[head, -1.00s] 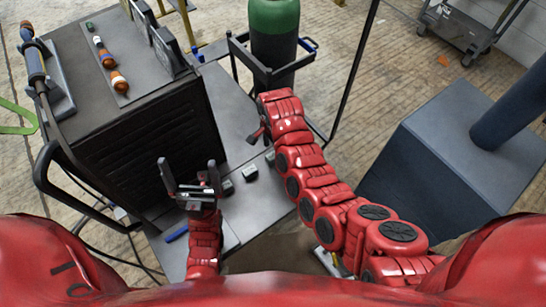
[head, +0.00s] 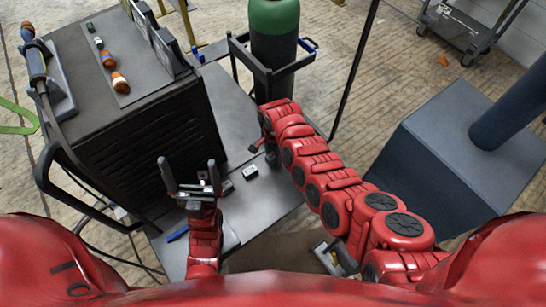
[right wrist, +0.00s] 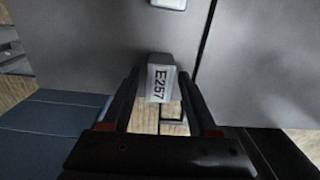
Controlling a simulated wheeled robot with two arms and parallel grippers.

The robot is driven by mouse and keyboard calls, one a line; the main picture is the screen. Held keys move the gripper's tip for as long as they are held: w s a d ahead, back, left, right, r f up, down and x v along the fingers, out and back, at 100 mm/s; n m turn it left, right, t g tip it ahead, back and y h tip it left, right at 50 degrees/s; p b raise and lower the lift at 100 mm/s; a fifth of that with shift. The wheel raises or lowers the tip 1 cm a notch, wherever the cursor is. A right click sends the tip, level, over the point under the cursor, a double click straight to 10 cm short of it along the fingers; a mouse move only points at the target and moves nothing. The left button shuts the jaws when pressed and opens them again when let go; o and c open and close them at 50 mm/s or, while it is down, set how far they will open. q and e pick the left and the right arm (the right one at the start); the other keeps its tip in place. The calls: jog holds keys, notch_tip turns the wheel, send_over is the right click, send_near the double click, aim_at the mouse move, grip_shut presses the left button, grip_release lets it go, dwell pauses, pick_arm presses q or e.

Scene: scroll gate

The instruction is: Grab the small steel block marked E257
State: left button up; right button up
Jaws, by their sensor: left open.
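The small grey steel block marked E257 (right wrist: 161,80) shows in the right wrist view, its label facing the camera. It is between the two fingertips of my right gripper (right wrist: 160,72). I cannot tell whether both fingers touch it. In the head view my right gripper (head: 258,147) points down over the bench's right side, its fingers partly hidden by the wrist. My left gripper (head: 190,180) is open and empty, fingers up, at the near left of the bench. Two other small blocks lie on the bench, one at the middle (head: 250,172) and one beside my left gripper (head: 227,187).
A dark cabinet (head: 140,150) stands at the left of the grey bench (head: 227,105). A green-topped cylinder (head: 273,35) in a rack stands behind. A blue-grey pedestal (head: 440,150) is at the right. A blue object (head: 177,234) lies at the bench's near left.

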grip_shut()
dwell(1.2)
